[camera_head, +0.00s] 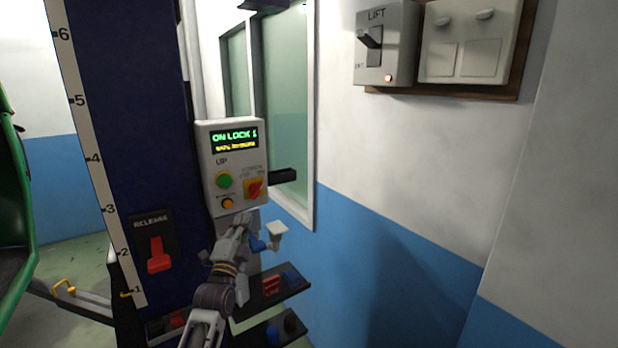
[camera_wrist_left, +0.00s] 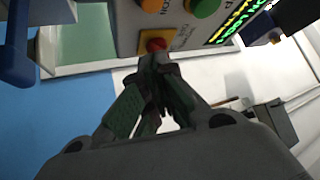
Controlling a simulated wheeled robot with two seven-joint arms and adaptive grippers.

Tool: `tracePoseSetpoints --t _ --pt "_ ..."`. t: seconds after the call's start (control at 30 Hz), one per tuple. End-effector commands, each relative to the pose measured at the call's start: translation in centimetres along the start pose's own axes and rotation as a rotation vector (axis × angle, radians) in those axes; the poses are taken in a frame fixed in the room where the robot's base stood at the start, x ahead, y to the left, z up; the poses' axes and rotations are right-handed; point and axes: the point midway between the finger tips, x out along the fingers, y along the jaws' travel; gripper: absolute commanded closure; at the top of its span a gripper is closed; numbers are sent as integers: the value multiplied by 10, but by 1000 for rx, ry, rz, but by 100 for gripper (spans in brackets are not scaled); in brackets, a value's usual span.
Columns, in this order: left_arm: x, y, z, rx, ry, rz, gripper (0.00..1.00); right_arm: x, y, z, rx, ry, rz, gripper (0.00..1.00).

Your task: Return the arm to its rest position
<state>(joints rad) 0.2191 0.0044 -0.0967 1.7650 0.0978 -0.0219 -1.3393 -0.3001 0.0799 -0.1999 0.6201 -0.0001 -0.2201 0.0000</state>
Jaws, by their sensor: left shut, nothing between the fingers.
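My left gripper (camera_head: 244,222) is shut and empty, just below the grey control box (camera_head: 240,162) in the head view. The box's display (camera_head: 234,140) reads "ON LOCK 1" in green, with a yellow line too blurred to read. Below it are a green button (camera_head: 224,180), an orange button (camera_head: 227,203) and a red switch on a yellow plate (camera_head: 255,188). In the left wrist view, the shut fingers (camera_wrist_left: 156,62) end just below the red switch (camera_wrist_left: 153,45); I cannot tell if they touch it. My right gripper is not in view.
A dark blue column (camera_head: 125,130) with a number scale and red release lever (camera_head: 158,254) stands left of my arm. Shelves (camera_head: 285,293) with small items are right of the forearm. A lift switch box (camera_head: 384,45) is on the wall. A green vehicle part (camera_head: 14,190) is far left.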

Motion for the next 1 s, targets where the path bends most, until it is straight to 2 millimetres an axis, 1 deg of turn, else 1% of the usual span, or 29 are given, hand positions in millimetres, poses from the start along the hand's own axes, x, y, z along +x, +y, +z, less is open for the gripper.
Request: tracePoseSetpoints --t 0.17,0.27,0.47,0.67,0.7,0.77,0.87,1.0 --pt "-1 20 6 -181 -18 44 100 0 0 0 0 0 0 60" --pt "-3 38 12 -284 -36 76 100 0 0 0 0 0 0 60" --pt "-9 83 26 -481 -90 153 100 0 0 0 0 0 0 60" --pt "-22 138 41 -667 -171 238 100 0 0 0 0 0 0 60" --pt "-26 151 45 -703 -191 256 100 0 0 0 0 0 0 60" --pt "-33 170 51 -756 -223 283 100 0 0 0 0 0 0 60" --pt "-47 206 61 -842 -285 331 100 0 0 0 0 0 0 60" --pt "-74 256 76 -946 -383 395 100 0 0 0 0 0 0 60"
